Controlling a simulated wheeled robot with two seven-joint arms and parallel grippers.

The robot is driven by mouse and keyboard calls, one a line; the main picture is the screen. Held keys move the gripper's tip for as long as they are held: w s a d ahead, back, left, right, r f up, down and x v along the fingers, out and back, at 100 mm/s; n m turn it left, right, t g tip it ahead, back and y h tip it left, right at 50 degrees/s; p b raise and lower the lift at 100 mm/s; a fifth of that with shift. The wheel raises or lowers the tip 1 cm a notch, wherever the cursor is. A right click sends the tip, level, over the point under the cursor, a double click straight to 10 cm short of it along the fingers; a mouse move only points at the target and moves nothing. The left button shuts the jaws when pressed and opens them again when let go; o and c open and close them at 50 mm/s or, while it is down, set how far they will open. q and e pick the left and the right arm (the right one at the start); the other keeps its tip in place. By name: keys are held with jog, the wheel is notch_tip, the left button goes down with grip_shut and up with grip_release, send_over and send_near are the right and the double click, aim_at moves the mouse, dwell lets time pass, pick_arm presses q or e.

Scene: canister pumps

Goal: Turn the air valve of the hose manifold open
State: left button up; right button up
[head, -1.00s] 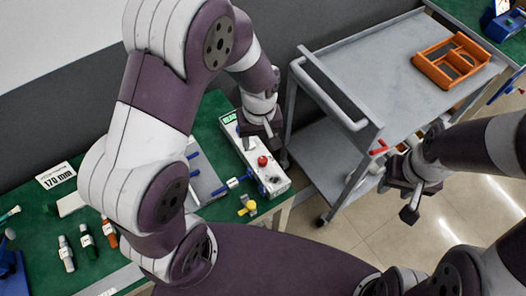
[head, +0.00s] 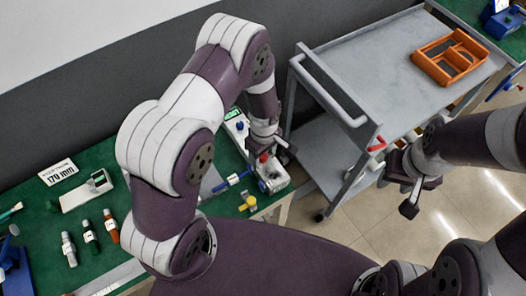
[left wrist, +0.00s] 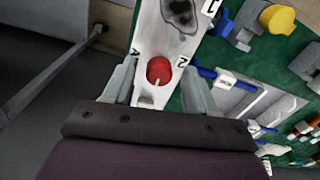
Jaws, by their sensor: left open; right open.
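The white box that looks like the hose manifold (head: 273,183) lies along the right edge of the green bench. A red knob (head: 264,157) sits on its top, and in the left wrist view the knob (left wrist: 159,70) shows a pale pointer mark. Small dark labels flank it; I cannot read them surely. My left gripper (head: 272,150) is above the box. In the left wrist view its open fingers (left wrist: 159,78) stand on either side of the red knob; contact cannot be told. My right gripper (head: 410,195) is open and empty, off to the right over the floor.
A grey cart (head: 395,75) with an orange tray (head: 450,58) stands right of the bench. A blue-handled part (head: 232,180) and a yellow knob (head: 249,203) are close left of the box.

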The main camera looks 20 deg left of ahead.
pick_arm(q)
jog(key=c, duration=1.1)
jog(key=shift+o, duration=0.2)
jog(key=m, duration=0.4)
jog(key=shift+m, duration=0.4)
jog(key=m, duration=0.4)
jog(key=shift+m+p, duration=0.3)
jog(key=shift+p, duration=0.1)
jog(key=m+p, duration=0.1)
jog(key=m, duration=0.3)
jog(key=shift+r, duration=0.1)
jog(key=shift+w+m+p, duration=0.1)
jog(key=shift+m+p, duration=0.4)
jog(key=shift+m, duration=1.9)
